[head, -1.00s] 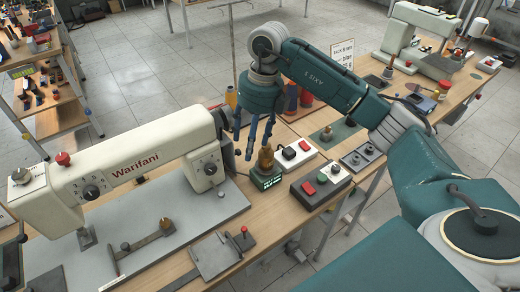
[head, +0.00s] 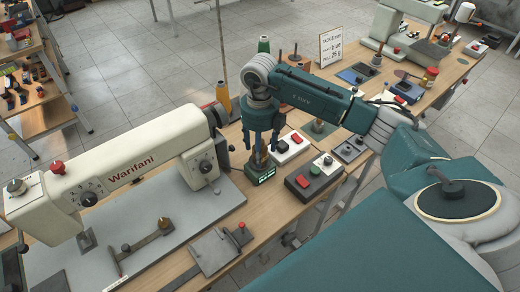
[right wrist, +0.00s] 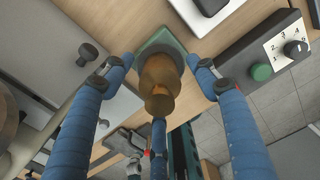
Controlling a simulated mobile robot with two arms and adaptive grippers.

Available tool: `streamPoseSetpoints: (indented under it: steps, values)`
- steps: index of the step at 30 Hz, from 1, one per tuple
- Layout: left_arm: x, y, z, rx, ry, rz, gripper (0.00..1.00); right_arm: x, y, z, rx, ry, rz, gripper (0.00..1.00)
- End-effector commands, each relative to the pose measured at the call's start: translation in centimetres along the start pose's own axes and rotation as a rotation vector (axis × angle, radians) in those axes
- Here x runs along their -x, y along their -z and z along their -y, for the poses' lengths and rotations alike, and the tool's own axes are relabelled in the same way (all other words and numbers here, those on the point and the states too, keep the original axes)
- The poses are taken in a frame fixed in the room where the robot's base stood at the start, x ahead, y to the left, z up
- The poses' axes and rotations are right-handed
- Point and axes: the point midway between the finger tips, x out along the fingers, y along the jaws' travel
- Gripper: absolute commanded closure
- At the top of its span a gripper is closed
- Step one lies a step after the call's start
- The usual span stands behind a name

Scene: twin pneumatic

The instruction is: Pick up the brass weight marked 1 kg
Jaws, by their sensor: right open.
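The brass weight (right wrist: 160,84) stands on a small green base with a lit front (head: 261,175), on the wooden bench. No 1 kg mark is readable on it. My right gripper (head: 260,146) points down from above, its blue fingers around the weight and partly hiding it in the head view. In the right wrist view the open gripper (right wrist: 160,75) has fingers left and right of the weight with gaps, and a third finger below it in the picture. My left gripper is not in view.
A cream Warifani sewing machine (head: 130,165) stands close on the left. A dark control box with a red button (head: 314,177) and a white box (head: 289,147) sit close on the right. An orange bottle (head: 223,97) stands behind.

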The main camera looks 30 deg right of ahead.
Motion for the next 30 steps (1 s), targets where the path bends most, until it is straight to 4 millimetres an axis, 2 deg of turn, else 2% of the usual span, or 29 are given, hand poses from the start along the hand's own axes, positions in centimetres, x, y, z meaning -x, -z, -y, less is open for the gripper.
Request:
streamPoseSetpoints:
  steps: [8, 17, 30]
  values:
    - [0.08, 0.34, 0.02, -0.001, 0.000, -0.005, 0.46, -0.51, -0.02, 0.00, 0.000, 0.000, 0.000, 0.42]
    - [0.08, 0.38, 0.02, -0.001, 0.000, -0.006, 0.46, -0.48, -0.02, 0.01, 0.000, 0.000, 0.000, 1.00]
    - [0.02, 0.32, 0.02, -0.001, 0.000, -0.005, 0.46, -0.12, -0.15, -0.01, -0.001, -0.001, 0.004, 1.00]
